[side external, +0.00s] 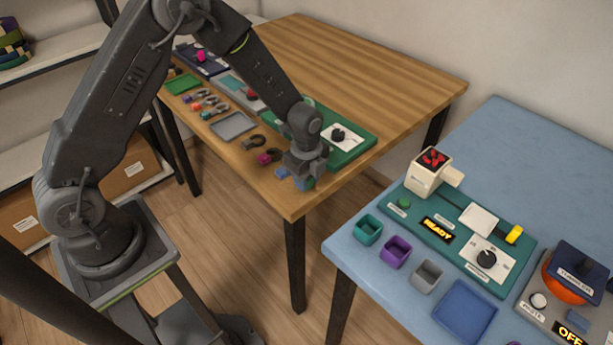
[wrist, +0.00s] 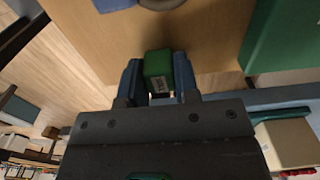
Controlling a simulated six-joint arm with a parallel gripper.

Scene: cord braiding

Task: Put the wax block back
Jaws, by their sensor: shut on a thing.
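In the side view my gripper (side external: 297,178) points down near the front corner of the wooden table (side external: 340,60), and the block is mostly hidden by the fingers there. I cannot tell whether the block touches the tabletop.
A green board with a dial (side external: 338,135) lies close behind my gripper. Dark rings, small coloured pieces and a grey tray (side external: 233,126) lie to its left. The blue table (side external: 510,135) to the right holds a teal machine reading READY and several small bins.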

